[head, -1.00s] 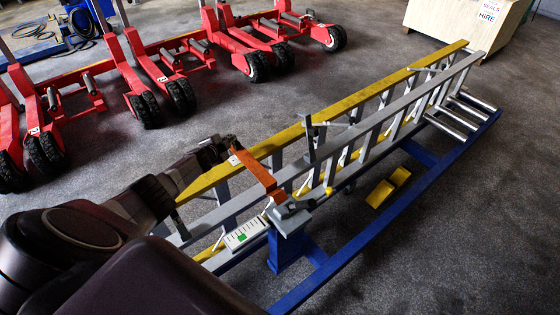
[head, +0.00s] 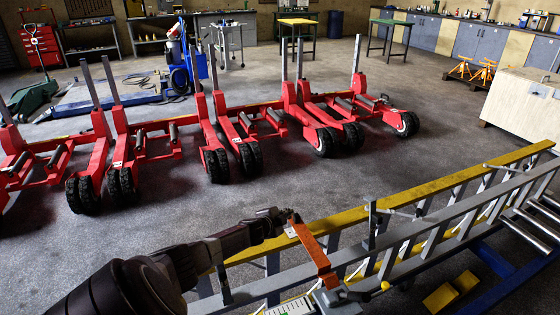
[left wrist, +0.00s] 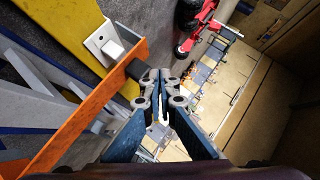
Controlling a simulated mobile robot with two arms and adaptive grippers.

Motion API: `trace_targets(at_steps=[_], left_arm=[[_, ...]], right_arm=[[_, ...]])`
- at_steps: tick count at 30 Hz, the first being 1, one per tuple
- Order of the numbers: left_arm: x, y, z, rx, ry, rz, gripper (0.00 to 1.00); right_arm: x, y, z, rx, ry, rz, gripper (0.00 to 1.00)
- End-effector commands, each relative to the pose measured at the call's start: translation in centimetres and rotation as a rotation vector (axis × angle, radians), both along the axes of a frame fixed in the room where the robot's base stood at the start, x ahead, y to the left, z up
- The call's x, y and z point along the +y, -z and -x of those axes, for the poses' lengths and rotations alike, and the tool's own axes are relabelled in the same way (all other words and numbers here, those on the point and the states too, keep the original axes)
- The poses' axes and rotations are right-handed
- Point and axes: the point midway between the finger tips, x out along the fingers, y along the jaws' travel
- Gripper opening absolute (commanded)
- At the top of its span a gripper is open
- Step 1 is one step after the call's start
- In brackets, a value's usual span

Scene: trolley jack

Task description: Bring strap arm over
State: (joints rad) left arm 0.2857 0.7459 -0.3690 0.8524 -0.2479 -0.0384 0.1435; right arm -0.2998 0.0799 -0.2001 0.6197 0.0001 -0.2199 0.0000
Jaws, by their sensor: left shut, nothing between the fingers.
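The orange strap arm (head: 314,250) lies across the ladder's yellow rail (head: 428,193) and grey rail (head: 400,243). Its near end meets a grey block (head: 335,301). In the left wrist view the strap arm (left wrist: 92,112) runs diagonally, with a dark peg (left wrist: 135,69) sticking out of its side. My left gripper (head: 288,216) is shut and empty at the strap arm's far end. In the left wrist view its fingertips (left wrist: 160,84) are right by the peg; I cannot tell if they touch it. My right gripper is not in view.
Red wheeled lifting units (head: 235,135) stand on the floor behind the ladder. A yellow block (head: 452,290) lies near the blue frame (head: 505,285). A pale crate (head: 525,103) is at the right. Floor between the red units and ladder is clear.

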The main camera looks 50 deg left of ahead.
Motion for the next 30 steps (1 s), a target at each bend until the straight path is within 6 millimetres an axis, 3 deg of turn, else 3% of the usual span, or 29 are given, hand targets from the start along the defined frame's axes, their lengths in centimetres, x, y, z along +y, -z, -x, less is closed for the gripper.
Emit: trace_targets(at_steps=[18,30], left_arm=[[-2.1,-3.4,6.2,0.0,0.002,0.0,0.0],[-2.5,-4.2,7.3,-0.002,0.001,0.0,0.0]], right_arm=[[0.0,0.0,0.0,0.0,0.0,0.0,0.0],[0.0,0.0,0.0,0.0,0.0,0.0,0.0]])
